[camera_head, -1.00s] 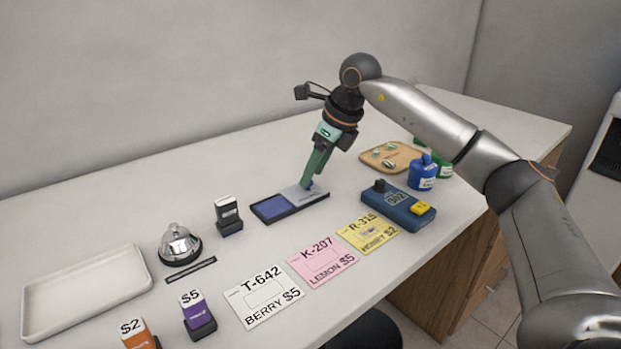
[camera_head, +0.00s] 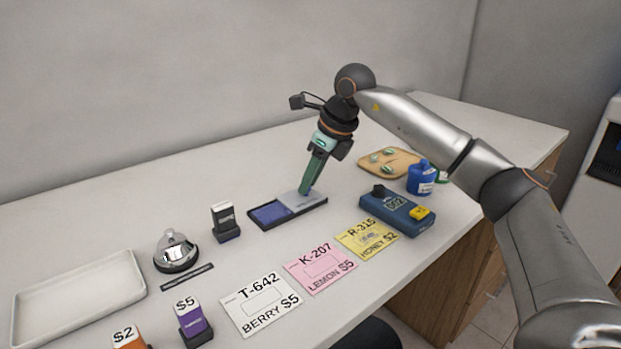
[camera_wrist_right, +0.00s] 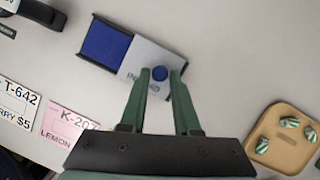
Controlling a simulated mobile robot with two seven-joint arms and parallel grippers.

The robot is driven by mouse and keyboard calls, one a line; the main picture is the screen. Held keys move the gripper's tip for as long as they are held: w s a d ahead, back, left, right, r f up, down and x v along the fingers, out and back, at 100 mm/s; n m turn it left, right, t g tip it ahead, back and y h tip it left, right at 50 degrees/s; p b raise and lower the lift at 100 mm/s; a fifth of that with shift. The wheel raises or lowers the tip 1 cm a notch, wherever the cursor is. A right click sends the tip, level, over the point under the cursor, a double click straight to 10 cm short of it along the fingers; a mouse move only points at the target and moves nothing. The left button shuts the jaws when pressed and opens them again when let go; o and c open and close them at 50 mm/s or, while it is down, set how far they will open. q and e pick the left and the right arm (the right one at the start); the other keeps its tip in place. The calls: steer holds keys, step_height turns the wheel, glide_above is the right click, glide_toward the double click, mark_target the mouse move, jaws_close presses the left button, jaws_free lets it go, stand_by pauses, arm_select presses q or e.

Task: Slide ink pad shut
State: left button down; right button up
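The ink pad (camera_head: 268,214) lies on the counter near the middle, a dark tray with a blue pad exposed at its left end. Its grey sliding lid (camera_head: 304,202) covers the right part and carries a small round blue knob (camera_wrist_right: 160,73). My right gripper (camera_head: 304,191) points down at the lid. In the right wrist view its two green fingers (camera_wrist_right: 161,76) are apart, one on each side of the knob, with small gaps showing; I cannot tell whether they touch it. My left gripper is not in view.
A black stamp (camera_head: 225,222) and a bell (camera_head: 176,251) stand left of the pad. A blue device (camera_head: 396,212) and price cards, including a pink one (camera_head: 320,268), lie in front. A wooden tray (camera_head: 372,162) and blue bottle (camera_head: 421,178) are to the right.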

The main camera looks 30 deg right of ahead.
jaws_close()
stand_by(1.0)
